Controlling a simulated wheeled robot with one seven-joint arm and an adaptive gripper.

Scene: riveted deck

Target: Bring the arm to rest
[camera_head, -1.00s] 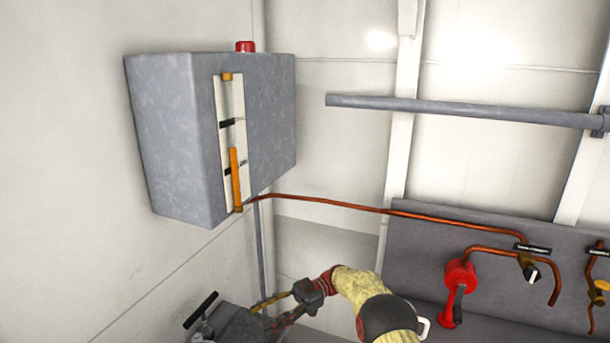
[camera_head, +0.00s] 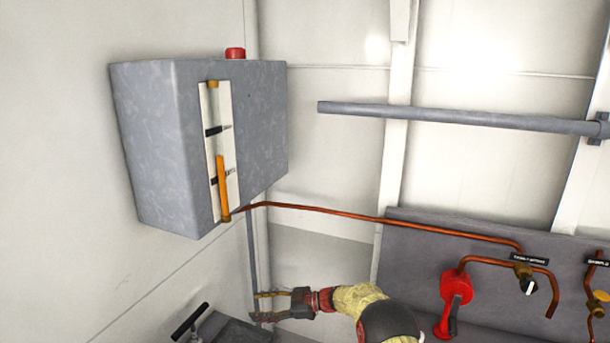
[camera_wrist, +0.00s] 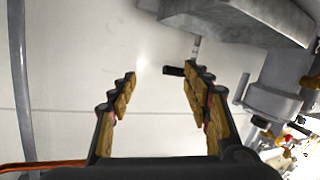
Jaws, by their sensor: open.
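My gripper (camera_head: 262,306) is at the lower middle of the head view, at the end of my yellow-sleeved arm. Its two fingers point left and stand apart, with nothing between them. In the wrist view my gripper (camera_wrist: 158,95) is open, and pale wall shows between the fingers. The fingertips overlap a thin grey vertical pipe (camera_head: 252,250) in the head view; I cannot tell whether they touch it.
A grey tank (camera_head: 160,150) with an orange level gauge (camera_head: 222,185) hangs upper left. A copper pipe (camera_head: 380,218) runs right to valves. A red fitting (camera_head: 455,290) stands lower right. A grey unit with a black T-handle (camera_head: 190,321) is lower left.

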